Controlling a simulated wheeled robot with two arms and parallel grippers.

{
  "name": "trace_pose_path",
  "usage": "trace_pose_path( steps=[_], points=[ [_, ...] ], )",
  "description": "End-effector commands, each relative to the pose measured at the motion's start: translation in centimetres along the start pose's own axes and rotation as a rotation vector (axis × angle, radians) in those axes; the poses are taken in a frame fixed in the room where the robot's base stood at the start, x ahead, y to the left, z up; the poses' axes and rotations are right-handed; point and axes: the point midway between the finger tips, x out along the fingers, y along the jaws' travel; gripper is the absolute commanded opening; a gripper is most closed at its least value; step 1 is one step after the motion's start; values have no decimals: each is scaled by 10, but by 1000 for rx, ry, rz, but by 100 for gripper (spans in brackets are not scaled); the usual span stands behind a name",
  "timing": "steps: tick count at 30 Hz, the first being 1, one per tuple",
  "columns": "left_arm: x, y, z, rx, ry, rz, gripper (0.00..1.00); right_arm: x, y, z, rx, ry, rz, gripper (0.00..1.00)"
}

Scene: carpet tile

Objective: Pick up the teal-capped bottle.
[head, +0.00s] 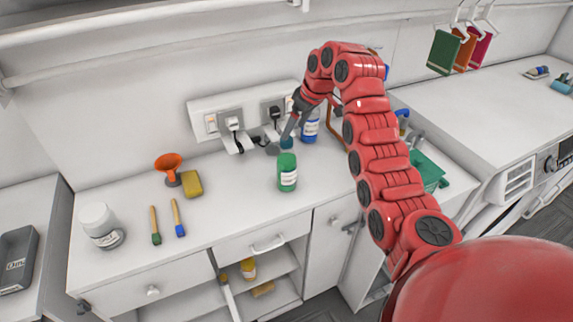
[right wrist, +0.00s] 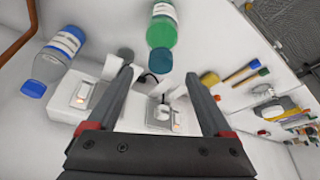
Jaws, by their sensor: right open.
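The teal-capped bottle has a green body with a white label (head: 288,174) and stands on the white counter, left of my arm in the head view. Its teal cap (head: 286,143) shows just below my right gripper (head: 280,140). In the right wrist view the green bottle (right wrist: 164,28) is at the top middle, its cap pointing toward me. My right gripper (right wrist: 160,76) is open, and the cap lies between and slightly beyond its fingertips. Nothing is held. I cannot tell whether a finger touches the cap. My left gripper is not in view.
A clear bottle with a blue label (head: 310,127) stands close behind, partly hidden by my arm. Wall sockets with plugs (head: 232,124) are behind. An orange funnel (head: 169,165), yellow sponge (head: 192,184), two brushes (head: 178,217) and white jar (head: 101,226) are left. The counter's front middle is clear.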

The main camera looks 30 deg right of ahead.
Motion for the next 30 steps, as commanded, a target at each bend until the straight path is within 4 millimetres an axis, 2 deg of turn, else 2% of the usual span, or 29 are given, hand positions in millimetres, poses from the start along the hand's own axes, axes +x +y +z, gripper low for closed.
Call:
trace_pose_path(
  steps=[1, 8, 15, 21, 29, 30],
  points=[
    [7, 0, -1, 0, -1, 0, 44, 4, 1, -1, 2, 0, -2, 84],
    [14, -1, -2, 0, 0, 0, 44, 22, 1, -1, 1, -1, 2, 84],
    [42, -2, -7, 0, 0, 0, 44, 48, -2, -4, 2, -3, -1, 84],
    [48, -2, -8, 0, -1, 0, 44, 68, -2, -4, 0, 1, 3, 84],
    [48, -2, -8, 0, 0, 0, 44, 72, -1, -4, 0, 3, 4, 84],
    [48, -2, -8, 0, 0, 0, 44, 72, -1, -4, 0, 2, 4, 81]
  ],
)
